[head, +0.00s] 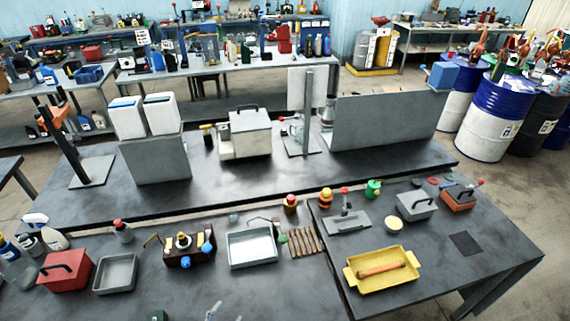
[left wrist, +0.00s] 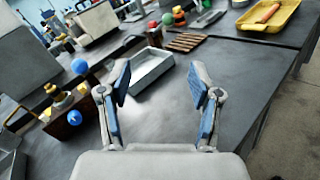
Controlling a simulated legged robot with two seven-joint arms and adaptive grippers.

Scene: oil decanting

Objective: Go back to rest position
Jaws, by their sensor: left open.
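My left gripper (left wrist: 160,82) is open in the left wrist view, its two blue-padded fingers spread wide with nothing between them. In the head view only the tips of my left gripper (head: 224,311) show at the bottom edge, over the dark front table (head: 285,295). A silver tray (head: 252,248) lies beyond the tips; it also shows in the left wrist view (left wrist: 153,70), past the fingers. The gripper is apart from it. My right gripper is not seen in either view.
A brown box with knobs (head: 188,247), a grey tray (head: 115,274) and a red toolbox (head: 66,270) stand to the left. A wooden slatted rack (head: 306,242) and a yellow tray (head: 382,269) with an orange-brown rod are to the right. The table's front middle is clear.

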